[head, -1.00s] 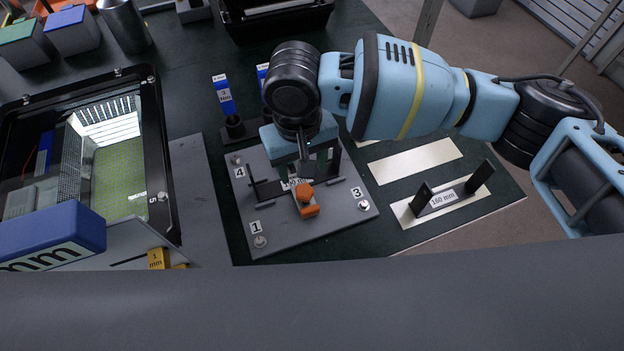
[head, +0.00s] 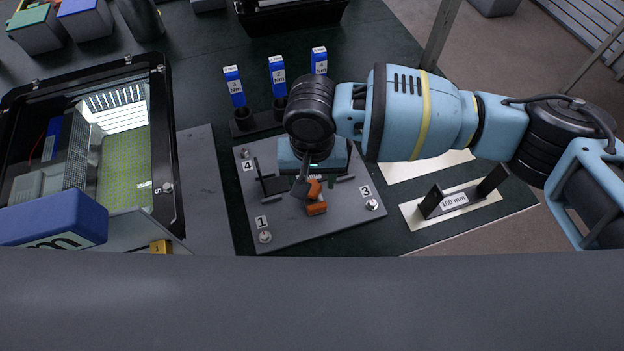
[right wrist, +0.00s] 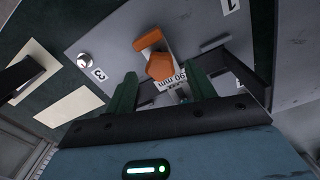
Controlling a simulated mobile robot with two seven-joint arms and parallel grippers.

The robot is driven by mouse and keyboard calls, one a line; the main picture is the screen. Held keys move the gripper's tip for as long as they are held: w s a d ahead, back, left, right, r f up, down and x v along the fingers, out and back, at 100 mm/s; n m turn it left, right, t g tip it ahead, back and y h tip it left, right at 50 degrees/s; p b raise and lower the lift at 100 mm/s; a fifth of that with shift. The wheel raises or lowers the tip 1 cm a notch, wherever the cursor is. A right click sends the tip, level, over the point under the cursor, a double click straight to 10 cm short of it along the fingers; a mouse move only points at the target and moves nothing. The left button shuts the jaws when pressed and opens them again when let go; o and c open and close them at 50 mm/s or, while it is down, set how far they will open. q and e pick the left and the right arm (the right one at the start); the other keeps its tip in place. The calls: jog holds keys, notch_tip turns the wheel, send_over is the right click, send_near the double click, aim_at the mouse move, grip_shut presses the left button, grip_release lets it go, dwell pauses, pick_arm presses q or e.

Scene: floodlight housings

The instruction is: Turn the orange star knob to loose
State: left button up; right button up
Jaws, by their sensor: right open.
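The orange star knob (head: 314,190) sits on the grey fixture plate (head: 282,232), partly hidden by my right gripper in the head view. In the right wrist view the knob (right wrist: 160,67) shows as an orange lobed top beside an orange block (right wrist: 148,40) and a "90 mm" label (right wrist: 172,80). My right gripper (right wrist: 162,85) is open, its two green fingers apart on either side of the knob's line. The knob appears just beyond the fingertips; I cannot tell whether they touch it. My left gripper is not in view.
Blue torque-labelled tools (head: 278,77) stand in a holder behind the plate. A black-framed housing (head: 168,150) is at left, with a blue "mm" box (head: 55,217) in front. A "160 mm" bracket (head: 460,200) lies at right. Corner screws (head: 372,204) stand up from the plate.

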jog(key=shift+f, duration=0.85)
jog(key=shift+c, duration=0.3)
jog(key=c, duration=0.9)
jog(key=shift+r+n+p, duration=0.25)
jog(key=shift+n+p, duration=0.55)
jog(key=shift+p, duration=0.35)
jog(key=shift+f+n, duration=0.1)
jog(key=shift+n, duration=0.2)
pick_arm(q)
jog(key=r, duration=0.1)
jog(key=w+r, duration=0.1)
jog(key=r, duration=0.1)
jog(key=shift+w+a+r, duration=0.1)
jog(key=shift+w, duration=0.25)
pick_arm(e)
jog(key=shift+f, duration=0.15)
jog(key=o, duration=1)
jog(key=shift+c, duration=0.2)
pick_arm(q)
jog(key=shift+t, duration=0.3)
